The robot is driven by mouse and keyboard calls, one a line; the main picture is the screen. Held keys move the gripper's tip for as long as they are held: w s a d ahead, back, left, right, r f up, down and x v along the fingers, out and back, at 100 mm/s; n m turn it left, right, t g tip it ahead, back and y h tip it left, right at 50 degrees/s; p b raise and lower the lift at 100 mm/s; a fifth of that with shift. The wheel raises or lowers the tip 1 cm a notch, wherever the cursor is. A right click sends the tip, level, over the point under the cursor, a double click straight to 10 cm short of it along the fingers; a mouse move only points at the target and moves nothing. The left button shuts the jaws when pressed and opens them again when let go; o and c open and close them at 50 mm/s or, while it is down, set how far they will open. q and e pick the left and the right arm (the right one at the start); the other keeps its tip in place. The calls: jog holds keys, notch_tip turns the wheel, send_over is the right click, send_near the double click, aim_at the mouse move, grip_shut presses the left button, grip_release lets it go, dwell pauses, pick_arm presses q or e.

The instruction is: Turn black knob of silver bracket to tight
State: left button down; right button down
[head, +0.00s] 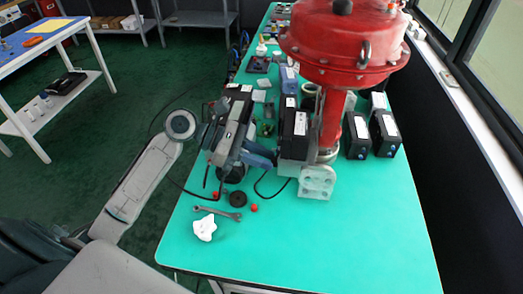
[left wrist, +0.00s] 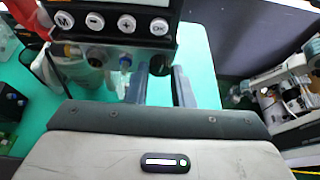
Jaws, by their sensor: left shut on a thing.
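The silver bracket (head: 317,182) is a pale metal plate with holes at the foot of the red valve actuator (head: 345,42). A black positioner box (head: 293,128) is mounted beside the column. My left gripper (head: 268,159) reaches in from the left, with its fingers against the lower left of that assembly. In the left wrist view the fingers (left wrist: 160,78) sit under the panel with round buttons (left wrist: 108,22), shut on a small dark part that I take as the black knob (left wrist: 160,65). The fingers hide most of it. The knob's marking is not readable. My right gripper is not in view.
The green table (head: 370,235) is clear at the front right. A wrench (head: 217,213), a white crumpled piece (head: 205,228), a black round part (head: 238,199) and small red balls lie at the front left. Black boxes (head: 384,132) stand right of the column. A black cable runs near my gripper.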

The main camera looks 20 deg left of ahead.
pick_arm(q)
jog(key=m+t+p, duration=0.1)
jog(key=m+p, duration=0.1)
jog(key=m+t+p, duration=0.1)
jog(key=shift+s+f+m+t+p, duration=0.1)
jog(key=shift+s+m+t+p, duration=0.15)
jog(key=shift+m+t+p, duration=0.1)
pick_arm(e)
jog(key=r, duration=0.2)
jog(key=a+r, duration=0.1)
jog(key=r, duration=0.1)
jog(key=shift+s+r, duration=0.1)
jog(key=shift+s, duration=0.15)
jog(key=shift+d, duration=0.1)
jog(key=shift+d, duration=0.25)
pick_arm(q)
jog(key=c, duration=1.5)
grip_release()
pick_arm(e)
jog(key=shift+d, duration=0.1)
